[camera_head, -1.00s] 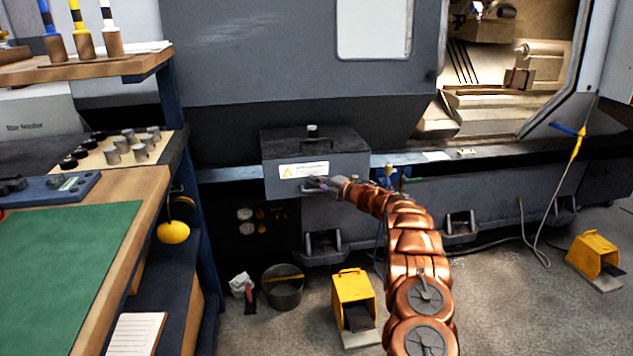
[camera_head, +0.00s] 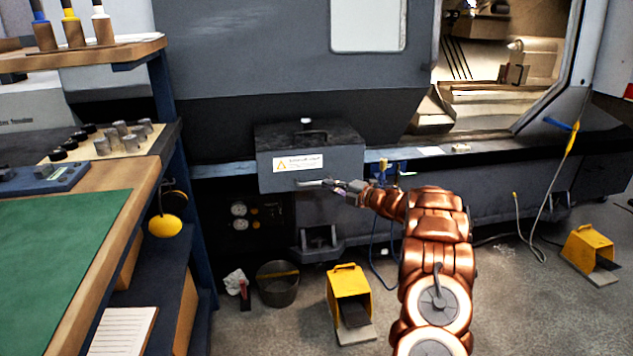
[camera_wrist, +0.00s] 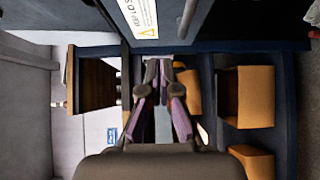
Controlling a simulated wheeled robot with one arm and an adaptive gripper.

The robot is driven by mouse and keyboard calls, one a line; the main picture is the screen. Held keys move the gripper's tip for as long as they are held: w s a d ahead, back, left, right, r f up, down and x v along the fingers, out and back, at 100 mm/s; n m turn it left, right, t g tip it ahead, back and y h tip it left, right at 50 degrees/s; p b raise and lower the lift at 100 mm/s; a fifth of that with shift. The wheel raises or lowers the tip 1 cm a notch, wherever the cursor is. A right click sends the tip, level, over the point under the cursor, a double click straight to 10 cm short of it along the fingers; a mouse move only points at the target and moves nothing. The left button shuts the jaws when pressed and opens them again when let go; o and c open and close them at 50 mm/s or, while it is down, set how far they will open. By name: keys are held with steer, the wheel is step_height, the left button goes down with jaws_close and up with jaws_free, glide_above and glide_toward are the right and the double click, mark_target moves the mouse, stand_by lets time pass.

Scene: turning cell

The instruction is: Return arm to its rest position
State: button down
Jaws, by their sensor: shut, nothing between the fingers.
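My copper-coloured arm reaches up from the lower right in the head view. My gripper (camera_head: 335,186) is at the front of a grey lidded box (camera_head: 275,181), close to its handle (camera_head: 311,184). In the head view I cannot tell whether it touches the handle. In the wrist view my gripper (camera_wrist: 158,68) is shut and empty, its two fingers together. The box's label (camera_wrist: 140,14) and the bar handle (camera_wrist: 188,18) show above the fingertips, apart from them.
A workbench with a green mat (camera_head: 60,265) stands at left. The dark lathe (camera_head: 250,60) fills the back, its door open at right. On the floor are a bucket (camera_head: 277,290) and yellow pedals (camera_head: 348,286) (camera_head: 588,244). Floor at lower right is clear.

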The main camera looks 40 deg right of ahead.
steer(key=shift+v, duration=1.35)
steer(key=w+a+r+m+g+h, duration=0.3)
steer(key=w+r+m+h, duration=0.1)
steer(key=r+m+h, duration=0.6)
steer(key=s+a+f+m+g+y, duration=0.1)
steer(key=s+a+f+m+g, duration=0.3)
steer(key=s+a, duration=1.1)
steer(key=s+a+f+m+g+y, duration=0.15)
steer(key=s+a+m+g, duration=0.5)
steer(key=s, duration=1.35)
steer(key=s+a+f+m+g+y, duration=0.15)
steer(key=s+a+f+g, duration=0.35)
steer(key=s+a, duration=1.15)
step_height(320, 180, up, 26)
steer(key=s+p, duration=0.1)
steer(key=p, duration=2.3)
steer(key=shift+s+r+h, duration=0.25)
steer(key=shift+s+h, duration=0.1)
steer(key=shift+h, duration=0.05)
